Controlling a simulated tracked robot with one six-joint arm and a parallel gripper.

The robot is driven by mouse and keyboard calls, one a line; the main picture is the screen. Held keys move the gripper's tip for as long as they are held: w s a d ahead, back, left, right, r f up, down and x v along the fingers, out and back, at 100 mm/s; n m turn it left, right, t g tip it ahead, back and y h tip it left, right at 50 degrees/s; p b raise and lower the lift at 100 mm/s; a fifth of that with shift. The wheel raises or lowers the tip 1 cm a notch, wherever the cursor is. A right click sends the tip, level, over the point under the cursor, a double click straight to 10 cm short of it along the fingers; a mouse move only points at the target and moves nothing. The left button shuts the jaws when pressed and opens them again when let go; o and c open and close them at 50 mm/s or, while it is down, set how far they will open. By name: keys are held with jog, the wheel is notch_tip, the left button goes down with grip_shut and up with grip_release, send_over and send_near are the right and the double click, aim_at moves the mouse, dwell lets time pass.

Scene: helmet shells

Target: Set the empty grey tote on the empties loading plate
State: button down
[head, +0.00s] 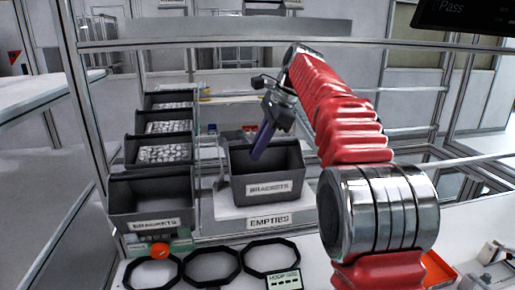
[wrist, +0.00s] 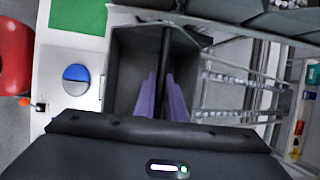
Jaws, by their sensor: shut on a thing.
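The grey tote (head: 268,188) has a BRACKETS label on its front and looks empty inside. In the head view it is over the white loading plate (head: 222,208), which has an EMPTIES label at its front edge. I cannot tell if the tote's base touches the plate. My gripper (head: 259,150) reaches down into the tote's open top with its purple fingers. In the wrist view the fingers (wrist: 163,97) lie on both sides of a thin dark bar of the tote (wrist: 126,72) and are shut on it. The tote's far floor is partly hidden.
A second grey tote (head: 150,203), also labelled BRACKETS, stands to the left, with several bins of parts (head: 165,153) behind it. Black octagonal rings (head: 212,265) lie in front. Metal rails (head: 430,152) run behind and to the right.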

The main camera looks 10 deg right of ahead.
jog(key=shift+f, duration=0.35)
jog(key=c, duration=1.7)
grip_release()
jog(key=shift+c, duration=0.2)
jog(key=v, duration=0.7)
jog(key=shift+s+d+r, duration=0.1)
jog(key=shift+r, duration=0.1)
